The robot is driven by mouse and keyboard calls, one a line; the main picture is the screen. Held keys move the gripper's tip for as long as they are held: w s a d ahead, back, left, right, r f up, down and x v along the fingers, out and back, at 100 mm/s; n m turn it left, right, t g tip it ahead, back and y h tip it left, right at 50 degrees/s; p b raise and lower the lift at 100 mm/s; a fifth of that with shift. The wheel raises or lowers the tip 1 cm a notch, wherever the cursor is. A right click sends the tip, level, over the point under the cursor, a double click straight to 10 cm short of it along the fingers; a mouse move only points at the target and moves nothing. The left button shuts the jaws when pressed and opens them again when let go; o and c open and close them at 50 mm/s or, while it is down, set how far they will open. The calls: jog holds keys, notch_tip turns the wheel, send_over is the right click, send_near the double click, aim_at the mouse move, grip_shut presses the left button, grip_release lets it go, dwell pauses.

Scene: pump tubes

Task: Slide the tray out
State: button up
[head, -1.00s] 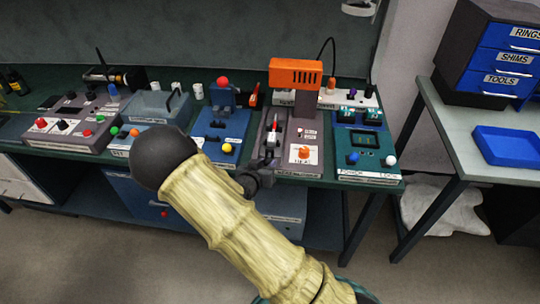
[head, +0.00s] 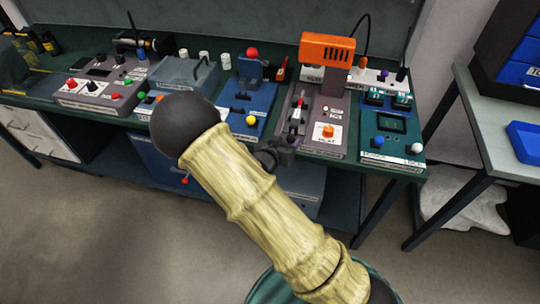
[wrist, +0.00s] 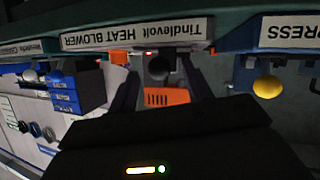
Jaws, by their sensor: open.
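The heat blower (head: 328,125) is a grey unit with an orange head, an orange knob and a narrow dark slide channel (head: 297,115) on its left side, which I take to hold the tray. My gripper (head: 275,155) is at the bench's front edge, just in front of that channel. In the wrist view, upside down, my open gripper (wrist: 160,75) has dark fingers on either side of a round dark knob (wrist: 158,68), below the heat blower's label (wrist: 135,32). I cannot tell whether they touch it. My forearm hides part of the bench front.
The blue press (head: 250,105) with a yellow knob stands left of the blower. A teal unit (head: 392,140) stands to its right. A blue open tray (head: 525,142) lies on the side table. Drawers and a shelf are under the bench.

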jog(key=v, duration=1.6)
jog(key=shift+p, duration=0.45)
jog(key=shift+d+f, duration=0.1)
jog(key=s+d+r+n+g+y+p, duration=0.4)
jog(key=s+d+r+g+y+p, duration=0.2)
jog(key=d+r, duration=0.6)
jog(key=s+d+g+y, duration=0.1)
jog(key=s+d+g, duration=0.1)
jog(key=shift+s+r+g+y+p, duration=0.3)
jog(key=shift+s+r+p, duration=0.1)
dwell(1.5)
